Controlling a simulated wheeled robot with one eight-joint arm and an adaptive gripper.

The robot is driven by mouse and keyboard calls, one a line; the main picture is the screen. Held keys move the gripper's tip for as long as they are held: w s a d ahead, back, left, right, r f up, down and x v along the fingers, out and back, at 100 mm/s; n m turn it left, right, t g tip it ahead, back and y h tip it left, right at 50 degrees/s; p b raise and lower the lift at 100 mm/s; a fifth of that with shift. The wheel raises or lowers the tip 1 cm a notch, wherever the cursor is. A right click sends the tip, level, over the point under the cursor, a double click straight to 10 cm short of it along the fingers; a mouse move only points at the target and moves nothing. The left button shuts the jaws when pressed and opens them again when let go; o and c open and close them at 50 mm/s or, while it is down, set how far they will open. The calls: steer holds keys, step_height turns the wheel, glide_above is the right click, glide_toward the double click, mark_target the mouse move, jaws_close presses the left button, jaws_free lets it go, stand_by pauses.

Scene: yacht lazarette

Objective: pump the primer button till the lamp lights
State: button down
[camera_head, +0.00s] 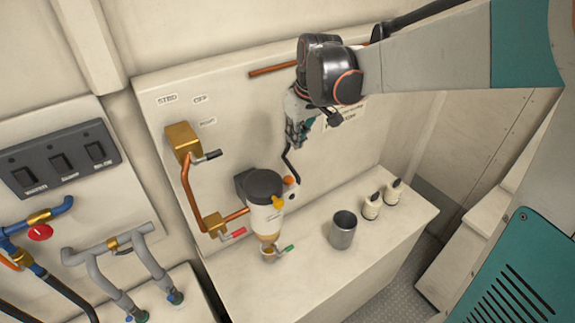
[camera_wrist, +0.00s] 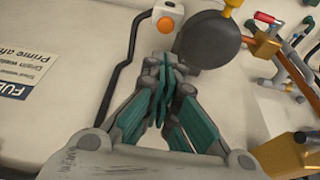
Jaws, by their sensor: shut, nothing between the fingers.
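A fuel filter (camera_head: 264,215) with a broad dark round cap (camera_head: 263,184) is mounted on the cream panel. The cap also shows in the wrist view (camera_wrist: 208,42). Beside the cap is a small white box with an orange round piece (camera_head: 289,181), which shows in the wrist view (camera_wrist: 165,25) too. A black cable runs from this box. I cannot tell whether the orange piece is the primer button or the lamp, or whether it is lit. My gripper (camera_head: 302,140) is shut and empty, above the box and apart from it. In the wrist view its fingertips (camera_wrist: 173,68) point towards the box and cap.
A yellow knob (camera_head: 278,202) sits on the filter's side. Copper pipe with a red-handled valve (camera_head: 232,235) runs to its left. Switches (camera_head: 61,161) and pipes are at far left.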

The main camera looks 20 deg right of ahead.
mark_target(288, 177)
steer(key=p+x, duration=0.1)
steer(key=x, duration=1.1)
steer(key=shift+s+a+f, duration=0.1)
steer(key=shift+f, duration=0.8)
